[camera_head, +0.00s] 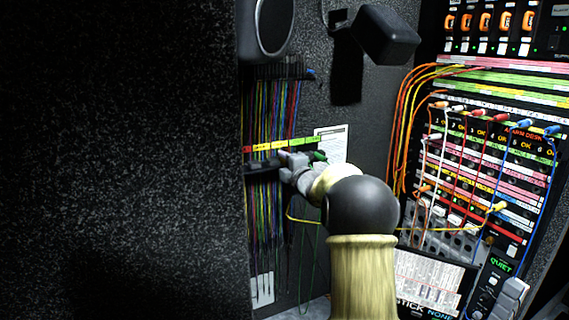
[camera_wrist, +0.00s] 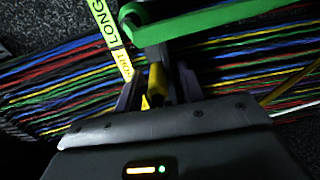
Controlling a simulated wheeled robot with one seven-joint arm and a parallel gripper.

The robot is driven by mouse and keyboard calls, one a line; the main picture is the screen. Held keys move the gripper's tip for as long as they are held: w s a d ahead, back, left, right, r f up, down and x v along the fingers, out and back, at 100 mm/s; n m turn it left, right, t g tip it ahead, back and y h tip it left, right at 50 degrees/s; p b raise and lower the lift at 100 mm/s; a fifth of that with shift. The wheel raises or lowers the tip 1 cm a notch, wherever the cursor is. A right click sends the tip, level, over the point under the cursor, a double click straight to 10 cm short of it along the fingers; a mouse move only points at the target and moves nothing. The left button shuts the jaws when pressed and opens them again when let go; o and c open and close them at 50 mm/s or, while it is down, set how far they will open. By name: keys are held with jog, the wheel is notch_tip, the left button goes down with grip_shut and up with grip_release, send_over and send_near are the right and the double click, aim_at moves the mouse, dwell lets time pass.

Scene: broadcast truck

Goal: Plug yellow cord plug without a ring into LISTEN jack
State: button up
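My gripper (camera_head: 284,164) reaches to the cord rack on the dark wall. In the wrist view its two fingers (camera_wrist: 159,92) stand apart on either side of a yellow plug (camera_wrist: 157,84), with dark gaps seeming to show between. Whether this plug carries a ring cannot be made out. A yellow cord (camera_head: 303,219) hangs in a loop below my gripper. Another yellow plug (camera_head: 499,207) sits in the patch panel (camera_head: 470,170) at the right. The LISTEN jack's label is too small to read.
Many coloured cords (camera_head: 272,115) hang from the rack, beside and behind my gripper. A green bar (camera_wrist: 215,24) crosses close above the fingers in the wrist view. A label strip (camera_wrist: 112,42) reads LONG and SHORT. A black speaker-like box (camera_head: 385,36) juts from the wall above.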

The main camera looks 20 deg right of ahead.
jog(key=shift+s+d, duration=0.15)
jog(key=shift+d, duration=0.1)
jog(key=shift+d, duration=0.1)
jog(key=shift+w, duration=0.2)
jog(key=shift+d, duration=0.1)
jog(key=shift+a+b, duration=0.3)
jog(key=shift+b, duration=0.2)
jog(key=shift+s, duration=0.1)
jog(key=shift+r, duration=0.1)
